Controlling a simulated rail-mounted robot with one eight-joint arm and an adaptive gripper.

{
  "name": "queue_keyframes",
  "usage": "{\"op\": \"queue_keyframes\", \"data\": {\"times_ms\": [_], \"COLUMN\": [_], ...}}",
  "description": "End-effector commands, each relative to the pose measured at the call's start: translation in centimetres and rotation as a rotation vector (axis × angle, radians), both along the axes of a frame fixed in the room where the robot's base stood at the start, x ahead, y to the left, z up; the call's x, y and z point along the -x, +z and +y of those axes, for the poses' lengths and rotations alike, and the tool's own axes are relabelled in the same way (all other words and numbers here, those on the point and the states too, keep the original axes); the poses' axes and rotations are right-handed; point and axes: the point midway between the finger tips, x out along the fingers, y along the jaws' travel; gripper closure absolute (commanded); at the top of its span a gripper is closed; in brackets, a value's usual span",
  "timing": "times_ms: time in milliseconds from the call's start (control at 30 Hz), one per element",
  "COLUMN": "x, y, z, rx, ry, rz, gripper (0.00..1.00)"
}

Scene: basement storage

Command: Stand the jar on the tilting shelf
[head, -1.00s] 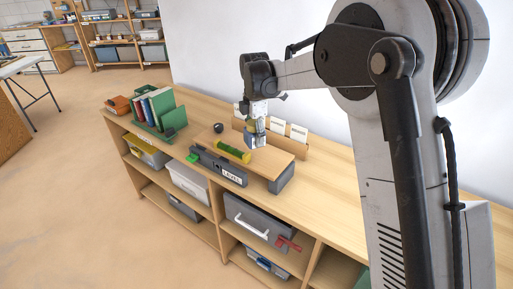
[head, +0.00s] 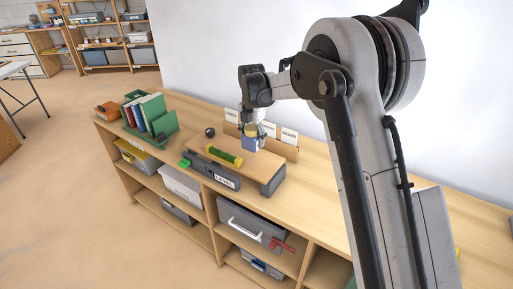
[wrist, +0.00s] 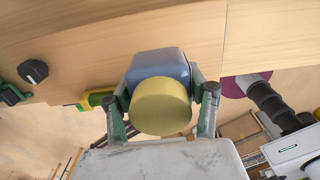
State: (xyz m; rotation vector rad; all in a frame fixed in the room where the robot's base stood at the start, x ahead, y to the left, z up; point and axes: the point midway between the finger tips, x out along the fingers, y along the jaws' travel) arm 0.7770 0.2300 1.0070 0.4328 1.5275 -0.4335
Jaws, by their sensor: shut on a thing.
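The jar has a blue body and a round yellow lid (wrist: 161,106). In the head view the jar (head: 250,144) is upright over the tilting shelf (head: 266,168), a pale wooden board on a grey base marked LEVEL. My gripper (head: 257,127) holds the jar from above, behind the yellow-green tube. In the wrist view my gripper (wrist: 164,92) has one finger on each side of the jar. The jar's underside is hidden there, and I cannot tell whether it touches the board.
A yellow-green level tube (head: 224,156) lies on the board near its front edge. A black knob (head: 210,132) is at the board's left back. A card rack (head: 289,139) stands behind. Books in a green holder (head: 152,112) are to the left.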

Motion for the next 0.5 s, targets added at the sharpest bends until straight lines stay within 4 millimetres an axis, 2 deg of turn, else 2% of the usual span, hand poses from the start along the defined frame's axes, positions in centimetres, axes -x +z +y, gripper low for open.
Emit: {"op": "queue_keyframes", "data": {"times_ms": [167, 333, 500], "x": [-0.7, -0.8, -0.8], "y": [-0.9, -1.8, -4.0], "z": [-1.5, -1.6, -1.6], "rx": [0.000, 0.000, 0.000], "ry": [0.000, 0.000, 0.000], "rz": [0.000, 0.000, 0.000], "gripper": [0.91, 0.91, 0.91]}}
